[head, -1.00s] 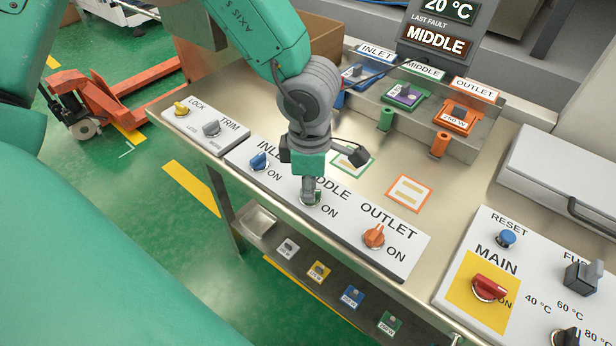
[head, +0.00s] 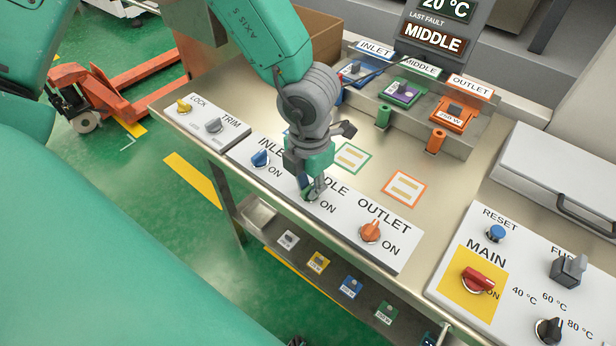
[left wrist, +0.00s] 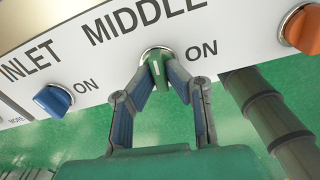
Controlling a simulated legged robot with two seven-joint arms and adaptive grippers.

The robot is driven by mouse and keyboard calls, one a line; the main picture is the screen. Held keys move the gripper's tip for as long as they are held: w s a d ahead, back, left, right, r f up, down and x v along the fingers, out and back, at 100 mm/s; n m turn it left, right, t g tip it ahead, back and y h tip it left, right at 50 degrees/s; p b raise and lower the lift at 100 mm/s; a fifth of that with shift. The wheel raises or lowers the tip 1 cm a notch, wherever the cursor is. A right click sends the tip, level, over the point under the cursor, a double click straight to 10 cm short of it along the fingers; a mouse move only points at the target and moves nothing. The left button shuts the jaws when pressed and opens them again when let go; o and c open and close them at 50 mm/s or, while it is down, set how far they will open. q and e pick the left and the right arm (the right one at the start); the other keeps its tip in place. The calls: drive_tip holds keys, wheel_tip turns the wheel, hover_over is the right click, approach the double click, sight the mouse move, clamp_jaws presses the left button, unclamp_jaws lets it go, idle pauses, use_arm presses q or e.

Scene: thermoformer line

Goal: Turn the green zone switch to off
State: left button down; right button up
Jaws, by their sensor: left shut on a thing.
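The green zone switch (left wrist: 155,66) is a small green knob on the white panel, under the MIDDLE label with ON to its right. My left gripper (left wrist: 162,78) is shut on it, with a finger on each side of the knob. In the left wrist view the knob's white mark runs nearly up and down the picture, while the neighbouring blue and orange knobs sit slanted. In the head view my left gripper (head: 314,188) comes down on the panel from above and covers most of the knob. My right gripper is not recognisable in either view.
The blue INLET knob (head: 260,158) and orange OUTLET knob (head: 371,230) flank the green one. A red MAIN switch (head: 477,280) is on the right panel. Fuse-like blocks stand in a rack (head: 470,145) behind.

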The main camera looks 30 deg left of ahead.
sight(311, 185)
use_arm(q)
drive_tip(key=shift+w+r+n, duration=0.1)
drive_tip(key=shift+w+n, duration=0.2)
drive_tip(key=shift+n, duration=0.2)
drive_tip(key=c, duration=1.6)
unclamp_jaws()
drive_tip(key=shift+w, duration=0.1)
drive_tip(key=shift+r, duration=0.15)
wheel_tip(311, 185, up, 11)
drive_tip(key=shift+r, duration=0.2)
